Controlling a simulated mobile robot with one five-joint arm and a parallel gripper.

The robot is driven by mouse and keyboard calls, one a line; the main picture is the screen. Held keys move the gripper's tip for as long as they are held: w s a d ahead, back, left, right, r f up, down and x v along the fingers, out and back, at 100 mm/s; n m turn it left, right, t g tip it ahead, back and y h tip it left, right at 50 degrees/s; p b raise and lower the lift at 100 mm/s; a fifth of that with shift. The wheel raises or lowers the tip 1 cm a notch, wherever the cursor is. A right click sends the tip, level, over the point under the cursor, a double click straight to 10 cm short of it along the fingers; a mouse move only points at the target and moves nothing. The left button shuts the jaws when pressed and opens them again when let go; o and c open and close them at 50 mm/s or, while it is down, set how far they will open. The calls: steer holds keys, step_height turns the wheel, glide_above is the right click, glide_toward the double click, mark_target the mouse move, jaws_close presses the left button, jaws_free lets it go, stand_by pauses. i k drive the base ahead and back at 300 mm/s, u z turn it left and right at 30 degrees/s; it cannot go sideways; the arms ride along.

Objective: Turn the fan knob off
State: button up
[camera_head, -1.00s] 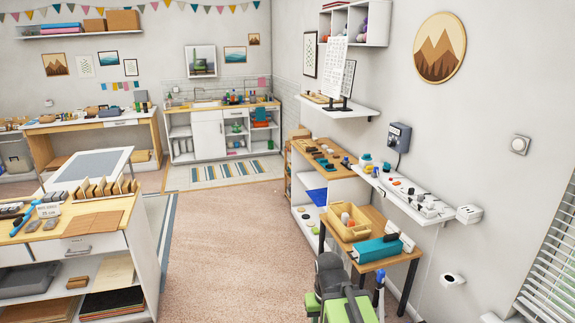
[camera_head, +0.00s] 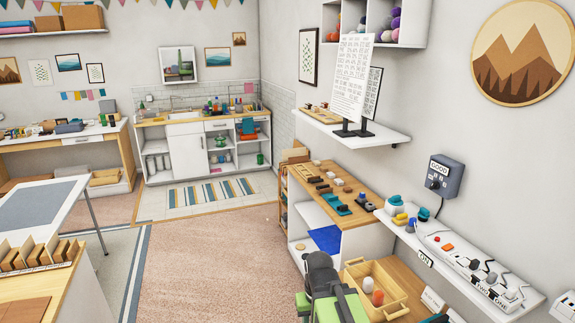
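A dark blue-grey wall box (camera_head: 445,176) with a dark knob on its front hangs on the right wall. A label on it seems to read "GOOD". A cable runs down from it. A long white panel (camera_head: 460,258) with several knobs and switches lies on the right wall shelf. A label at its near side seems to read "ON". I cannot tell which knob is the fan's, nor its setting. My arm, green and dark grey (camera_head: 328,290), shows at the bottom centre, apart from the shelf and the wall box. Its fingers cannot be made out.
A wooden table with a yellow tray (camera_head: 397,307) stands below the shelf. A wooden-topped cabinet (camera_head: 370,190) stands beyond it. A higher shelf (camera_head: 386,131) holds upright printed sheets. The carpet (camera_head: 210,260) left of my arm is clear. A work table stands at the left.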

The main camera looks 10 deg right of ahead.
mark_target(435, 186)
steer(key=u, duration=0.1)
steer(key=i, duration=1.15)
steer(key=u, duration=0.8)
